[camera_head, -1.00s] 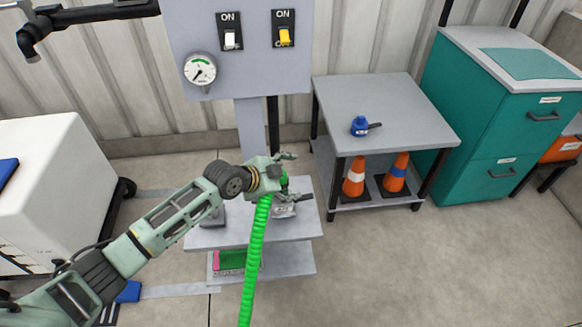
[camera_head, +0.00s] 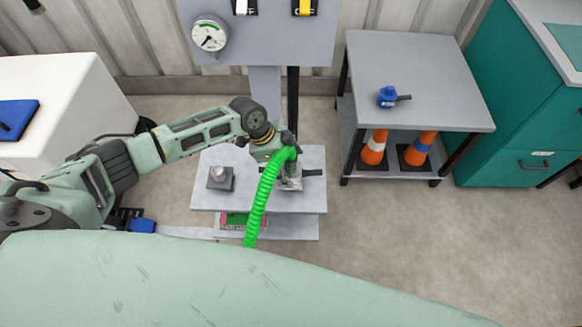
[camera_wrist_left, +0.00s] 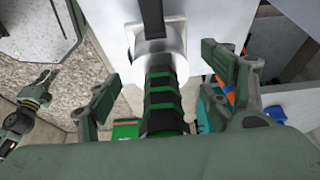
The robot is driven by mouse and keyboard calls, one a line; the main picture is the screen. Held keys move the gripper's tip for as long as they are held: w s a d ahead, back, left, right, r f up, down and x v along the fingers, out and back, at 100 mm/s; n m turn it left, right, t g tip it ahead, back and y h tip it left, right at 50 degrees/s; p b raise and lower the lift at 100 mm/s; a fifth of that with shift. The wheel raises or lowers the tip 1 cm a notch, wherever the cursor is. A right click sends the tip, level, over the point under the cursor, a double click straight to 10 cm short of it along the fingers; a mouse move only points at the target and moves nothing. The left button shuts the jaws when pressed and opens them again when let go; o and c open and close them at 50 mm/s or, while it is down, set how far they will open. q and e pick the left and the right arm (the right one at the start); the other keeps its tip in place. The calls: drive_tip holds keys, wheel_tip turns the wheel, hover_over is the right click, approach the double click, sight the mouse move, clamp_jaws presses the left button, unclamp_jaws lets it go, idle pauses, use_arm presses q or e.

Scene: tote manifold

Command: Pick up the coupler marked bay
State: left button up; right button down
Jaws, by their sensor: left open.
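My left gripper (camera_head: 286,160) is over the low grey stand, at the upper end of a green hose (camera_head: 259,205). In the left wrist view, its fingers (camera_wrist_left: 163,85) are open, on either side of a black-and-green banded coupler (camera_wrist_left: 161,100) that meets a silver collar (camera_wrist_left: 155,55). I cannot tell whether the fingers touch it. A silver fitting with a black handle (camera_head: 312,172) shows beneath the gripper. No "bay" marking is readable. An arm, likely my right, shows at the wrist view's left with its gripper (camera_wrist_left: 43,84).
The grey stand (camera_head: 205,197) also carries a small silver-topped block (camera_head: 221,178). A gauge panel (camera_head: 262,45) rises behind. The side table (camera_head: 440,75) has two orange cones (camera_head: 373,147) below it. A white cabinet (camera_head: 75,85) is at left. Floor at right is clear.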

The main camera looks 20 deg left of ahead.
use_arm(q)
drive_tip(key=shift+x, duration=0.9)
drive_tip(key=shift+r, duration=0.15)
drive_tip(key=c, duration=1.6)
drive_tip(key=shift+w, duration=0.1)
drive_tip(key=shift+r, duration=0.65)
wheel_tip(320, 180, up, 2)
drive_tip(key=shift+r, duration=0.25)
drive_tip(key=s+d+r, duration=0.2)
drive_tip(key=d, duration=0.1)
drive_tip(key=s+d+r, duration=0.1)
drive_tip(key=d+r, duration=0.1)
drive_tip(key=d, duration=0.2)
drive_tip(key=s+d+r, duration=0.2)
drive_tip(key=d+r, duration=0.1)
drive_tip(key=shift+s+d+r, duration=0.1)
drive_tip(key=shift+s+d, duration=0.15)
drive_tip(key=shift+s, duration=0.05)
